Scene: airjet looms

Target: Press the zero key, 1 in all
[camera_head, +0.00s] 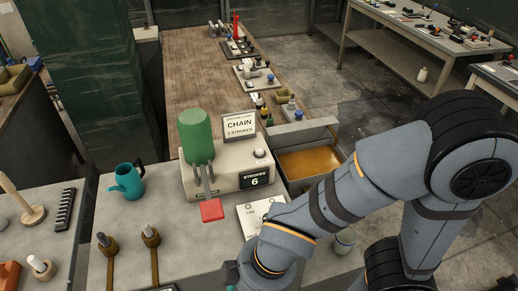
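A pale machine (226,180) with a green cylinder (195,137) stands on the grey bench. Its dark display (257,177) reads "STROKES 6". A card (239,127) on it reads "CHAIN" and "2 STROKES". A round pale knob or button (259,153) is on its top, and a red square pad (212,210) is at its front. No label legible here marks either as the zero key. My gripper (232,274) is at the bottom edge, in front of the machine and apart from it. It is mostly hidden or cut off, so its fingers cannot be made out.
A white panel with small marks (250,211) lies right of the red pad, partly behind my arm. A teal jug (129,181) stands left of the machine. Two brown-handled tools (151,238) lie in front. An amber-bottomed tray (314,161) is at the right.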

